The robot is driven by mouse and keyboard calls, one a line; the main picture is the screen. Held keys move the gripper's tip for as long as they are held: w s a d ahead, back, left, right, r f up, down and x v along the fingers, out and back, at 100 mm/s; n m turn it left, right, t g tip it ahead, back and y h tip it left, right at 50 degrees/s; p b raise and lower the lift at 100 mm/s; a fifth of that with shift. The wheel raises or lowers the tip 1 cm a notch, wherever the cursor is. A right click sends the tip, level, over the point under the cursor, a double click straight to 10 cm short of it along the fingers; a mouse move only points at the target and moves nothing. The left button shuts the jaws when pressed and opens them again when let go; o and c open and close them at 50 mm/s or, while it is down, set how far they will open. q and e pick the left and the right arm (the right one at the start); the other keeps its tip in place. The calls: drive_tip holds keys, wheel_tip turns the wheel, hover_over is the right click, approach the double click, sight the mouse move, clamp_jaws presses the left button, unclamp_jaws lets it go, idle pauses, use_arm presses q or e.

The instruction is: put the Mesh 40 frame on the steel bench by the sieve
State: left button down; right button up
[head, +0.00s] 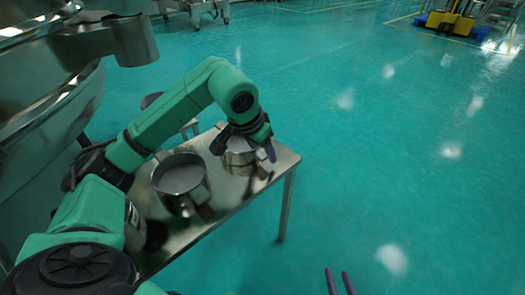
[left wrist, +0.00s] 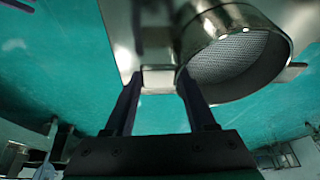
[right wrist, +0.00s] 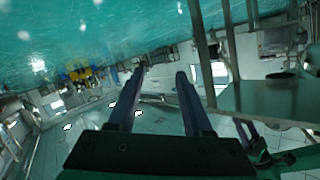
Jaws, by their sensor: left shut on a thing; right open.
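The steel bench (head: 284,160) stands beside the large steel sieve (head: 45,110) in the head view. My left gripper (head: 246,146) is over the bench's far right end, at a round steel mesh frame (head: 240,158). In the left wrist view, my left gripper (left wrist: 160,82) is shut on a pale tab or handle (left wrist: 158,77) beside a round frame with grey mesh inside (left wrist: 228,58). I cannot tell whether that frame touches the bench. No mesh label is readable. My right gripper (head: 340,281) is open and empty over the floor; its fingers show in the right wrist view (right wrist: 161,76).
A second round steel frame or pan (head: 180,178) with a handle stands on the bench nearer the sieve. A jar-like thing (head: 135,228) is partly hidden by my left arm. The green floor right of the bench is clear. Yellow equipment (head: 450,22) stands far back.

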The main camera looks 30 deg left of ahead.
drive_tip(key=shift+w+r, duration=0.3)
use_arm(q)
drive_tip(key=shift+c, duration=1.1)
unclamp_jaws()
drive_tip(key=shift+r, duration=0.1)
use_arm(e)
drive_tip(key=shift+r, duration=0.1)
use_arm(q)
drive_tip(key=p+v, duration=0.2)
drive_tip(key=v, duration=0.2)
drive_tip(key=shift+w+a+r, duration=0.1)
drive_tip(key=shift+r, duration=0.1)
drive_tip(key=p+v, duration=0.2)
drive_tip(key=v, duration=0.5)
drive_tip(key=shift+s+r, duration=0.2)
drive_tip(key=shift+s, duration=0.1)
use_arm(e)
drive_tip(key=s+r, duration=0.1)
drive_tip(key=s+r+g, duration=0.1)
drive_tip(key=shift+s+g, duration=0.3)
